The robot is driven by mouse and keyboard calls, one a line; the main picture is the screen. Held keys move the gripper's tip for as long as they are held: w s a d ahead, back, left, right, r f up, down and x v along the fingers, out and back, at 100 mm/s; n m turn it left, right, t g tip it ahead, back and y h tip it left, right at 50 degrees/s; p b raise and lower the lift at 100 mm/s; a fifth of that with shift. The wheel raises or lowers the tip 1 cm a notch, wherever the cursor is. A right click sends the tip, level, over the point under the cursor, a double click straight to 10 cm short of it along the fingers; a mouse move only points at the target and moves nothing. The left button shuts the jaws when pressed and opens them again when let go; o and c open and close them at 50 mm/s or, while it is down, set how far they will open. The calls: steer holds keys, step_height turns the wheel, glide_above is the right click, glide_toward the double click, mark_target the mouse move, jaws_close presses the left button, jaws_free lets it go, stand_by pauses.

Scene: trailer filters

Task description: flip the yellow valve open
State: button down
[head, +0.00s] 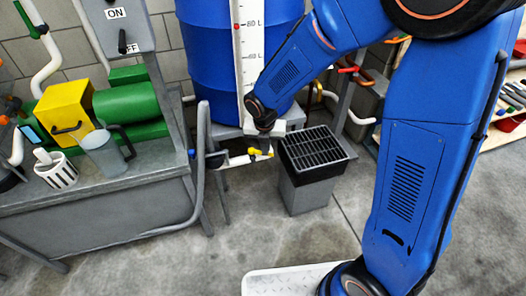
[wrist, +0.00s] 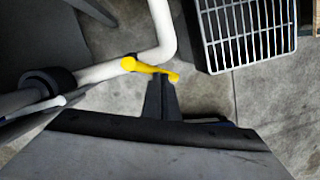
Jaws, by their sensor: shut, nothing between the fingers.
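The yellow valve (head: 256,152) is a small lever on a white pipe low in front of the blue barrel in the head view. In the wrist view the yellow valve handle (wrist: 150,67) runs from the white pipe (wrist: 100,72) to the right, slightly downward. My gripper (wrist: 163,78) is shut, its dark fingertips just below the handle near its right end. I cannot tell whether they touch it. In the head view my fingers are hidden behind my arm's wrist end.
A dark grated bin (head: 312,150) stands right of the valve; its grate also shows in the wrist view (wrist: 247,32). A grey bench (head: 110,190) with a green pump (head: 130,103), a yellow box (head: 66,108) and a jug (head: 104,152) is at left. The blue barrel (head: 205,60) is behind.

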steer(key=shift+w+d+n, duration=0.35)
steer(key=shift+w+n, duration=0.05)
steer(key=shift+w, duration=0.4)
steer(key=shift+w+a, duration=0.1)
steer(key=shift+a, duration=0.7)
